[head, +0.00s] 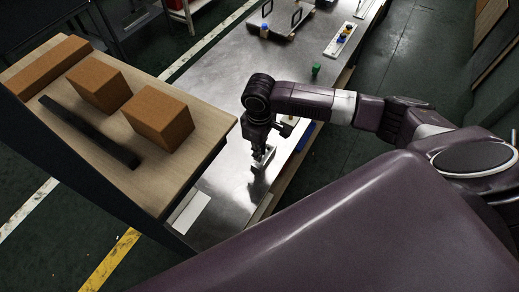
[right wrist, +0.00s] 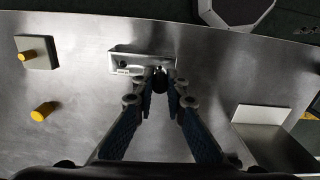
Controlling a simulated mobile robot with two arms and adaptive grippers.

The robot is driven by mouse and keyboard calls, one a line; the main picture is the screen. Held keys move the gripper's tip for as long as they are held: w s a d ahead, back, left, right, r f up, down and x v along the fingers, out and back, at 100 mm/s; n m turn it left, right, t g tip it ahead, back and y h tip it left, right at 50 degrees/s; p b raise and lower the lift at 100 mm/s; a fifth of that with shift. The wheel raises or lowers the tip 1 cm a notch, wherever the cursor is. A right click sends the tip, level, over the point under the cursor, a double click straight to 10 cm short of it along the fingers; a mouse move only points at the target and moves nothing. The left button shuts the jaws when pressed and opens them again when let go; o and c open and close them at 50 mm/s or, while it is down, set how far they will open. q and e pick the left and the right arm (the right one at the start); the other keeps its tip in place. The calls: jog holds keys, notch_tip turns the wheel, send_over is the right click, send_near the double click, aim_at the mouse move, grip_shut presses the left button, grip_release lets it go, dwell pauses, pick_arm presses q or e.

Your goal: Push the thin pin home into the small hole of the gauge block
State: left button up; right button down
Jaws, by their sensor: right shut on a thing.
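The gauge block (right wrist: 122,60) is a light grey block with a small dark hole in its front face, left of my fingers in the right wrist view. In the head view it is a small pale piece (head: 267,154) beside my right gripper (head: 257,163). In the right wrist view my right gripper (right wrist: 160,83) is shut on a dark piece (right wrist: 160,80), seemingly the thin pin's head, at the right end of the block. The pin's shaft and its hole are hidden, so I cannot tell how deep it sits. My left gripper is out of view.
In the right wrist view, a grey square block with a yellow peg (right wrist: 28,55) and a loose yellow cylinder (right wrist: 42,111) stand left. In the head view, a wooden stand (head: 165,165) with orange boxes (head: 158,115) rises left of my gripper.

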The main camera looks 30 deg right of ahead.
jog(key=shift+f+b, duration=0.35)
jog(key=shift+f, duration=1.2)
jog(key=c, duration=1.9)
grip_release()
jog(key=shift+r, duration=0.1)
notch_tip(320, 180, up, 12)
jog(key=shift+f, duration=0.15)
